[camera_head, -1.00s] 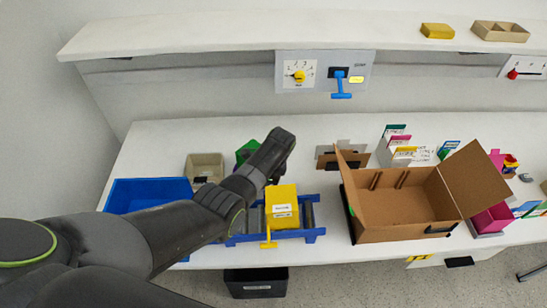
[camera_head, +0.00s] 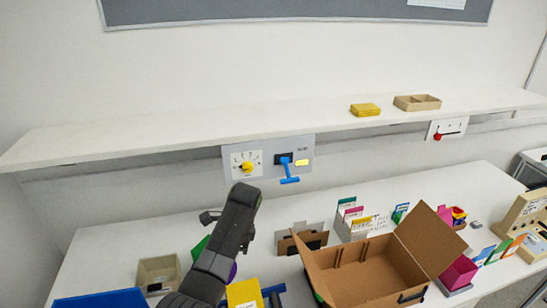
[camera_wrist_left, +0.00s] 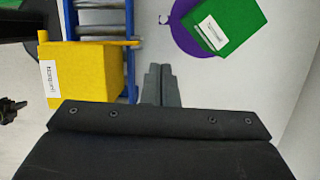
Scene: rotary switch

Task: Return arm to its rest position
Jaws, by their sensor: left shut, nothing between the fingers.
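The rotary switch is a yellow knob (camera_head: 247,168) on a white dial, on the grey panel under the shelf. A blue T-shaped lever (camera_head: 288,172) and a yellow label sit to its right. My left arm (camera_head: 232,228) rises from the bottom of the head view, its upper end just below the panel and apart from the knob. In the left wrist view my left gripper (camera_wrist_left: 160,85) is shut and empty, above the white table between the yellow box and the green block. The knob is outside the wrist view. My right gripper is not in view.
Around my left arm are a yellow box (camera_wrist_left: 88,70), a blue-railed roller stand (camera_wrist_left: 98,18), a green block (camera_wrist_left: 224,22) and a purple round piece (camera_wrist_left: 188,38). An open cardboard box (camera_head: 365,272) stands to the right. The long shelf (camera_head: 180,127) overhangs the back.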

